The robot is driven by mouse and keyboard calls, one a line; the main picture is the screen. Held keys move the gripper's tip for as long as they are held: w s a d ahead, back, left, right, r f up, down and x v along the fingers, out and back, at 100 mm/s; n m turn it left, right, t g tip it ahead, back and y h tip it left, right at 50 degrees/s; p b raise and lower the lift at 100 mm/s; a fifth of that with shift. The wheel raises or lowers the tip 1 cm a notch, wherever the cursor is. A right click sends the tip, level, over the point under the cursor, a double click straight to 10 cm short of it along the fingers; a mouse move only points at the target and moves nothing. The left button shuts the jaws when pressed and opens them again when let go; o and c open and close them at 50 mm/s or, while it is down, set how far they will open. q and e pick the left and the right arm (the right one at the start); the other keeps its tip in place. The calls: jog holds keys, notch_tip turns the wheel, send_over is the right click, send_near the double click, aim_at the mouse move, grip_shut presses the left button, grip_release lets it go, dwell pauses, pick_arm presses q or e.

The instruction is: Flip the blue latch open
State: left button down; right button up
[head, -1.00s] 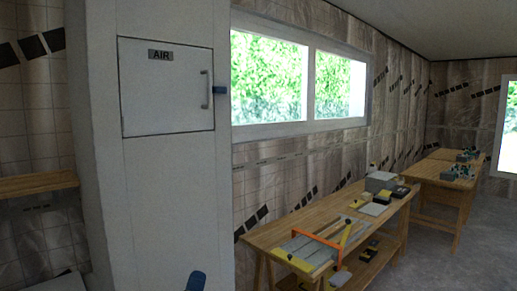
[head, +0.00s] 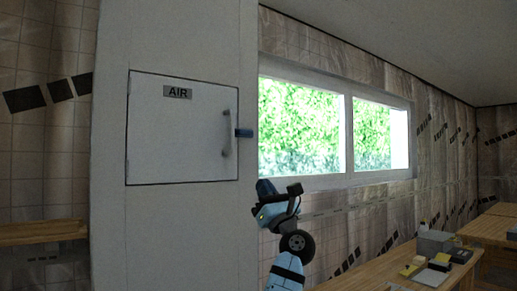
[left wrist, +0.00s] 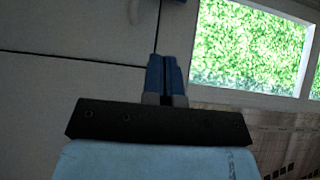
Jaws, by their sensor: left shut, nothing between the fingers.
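The blue latch (head: 243,132) is a small dark blue block at the right edge of the white panel door (head: 175,140), level with the door's handle. In the left wrist view a bit of the latch (left wrist: 179,1) shows at the top edge. My left gripper (head: 265,187) is below and slightly right of the latch in the head view, apart from it. In the left wrist view its blue fingers (left wrist: 167,62) are together with nothing between them, pointing up toward the latch. My right gripper is not in view.
The door, marked AIR (head: 178,92), looks closed, with a vertical grey handle (head: 227,135). It is set in a pale column. A window (head: 330,130) is to the right. A wooden workbench (head: 420,283) with boxes stands at lower right, and a wooden shelf (head: 40,232) at left.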

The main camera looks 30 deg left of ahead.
pick_arm(q)
jog(key=shift+s, duration=0.1)
jog(key=p, duration=0.4)
send_near(244, 136)
jog(key=a+r, duration=0.1)
jog(key=a, duration=0.3)
jog(key=r, duration=0.2)
jog(key=r+p, duration=0.1)
jog(key=shift+w+d+r, duration=0.25)
jog(key=shift+w+r, duration=0.05)
jog(key=shift+s+r, duration=0.15)
